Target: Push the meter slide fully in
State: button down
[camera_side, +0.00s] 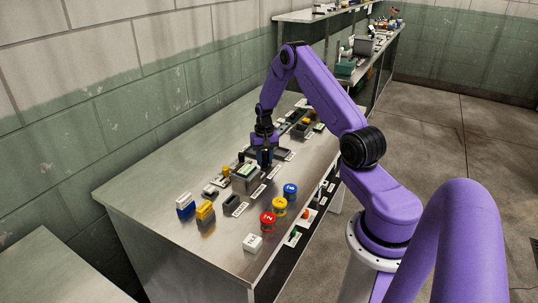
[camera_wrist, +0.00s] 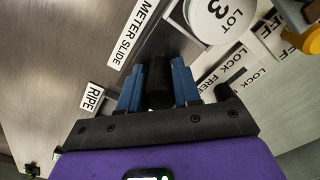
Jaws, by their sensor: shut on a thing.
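My gripper (camera_side: 264,157) points down over the middle of the steel bench in the side view. In the wrist view its two blue fingers (camera_wrist: 158,88) are shut on a black upright knob (camera_wrist: 158,80) between them. The knob stands beside the "METER SLIDE" label (camera_wrist: 132,34), so it appears to be the meter slide's handle. The slide's body and how far in it sits are mostly hidden by the fingers and the dark area ahead of them.
A round white "LOT 3" disc (camera_wrist: 215,18) lies just ahead, with "LOCK" and "FREE" labels beside it. A grey box (camera_side: 246,180), yellow blocks (camera_side: 205,211) and red (camera_side: 267,221), yellow and blue numbered pieces stand nearer the bench's front.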

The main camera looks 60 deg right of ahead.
jog(key=a, duration=0.6)
jog(key=c, duration=0.8)
grip_release()
jog(key=shift+a, duration=0.1)
jog(key=shift+w+r, duration=0.1)
jog(key=shift+r, duration=0.2)
jog(key=r, duration=1.6)
jog(key=shift+d+r, duration=0.2)
jog(key=shift+r, duration=0.2)
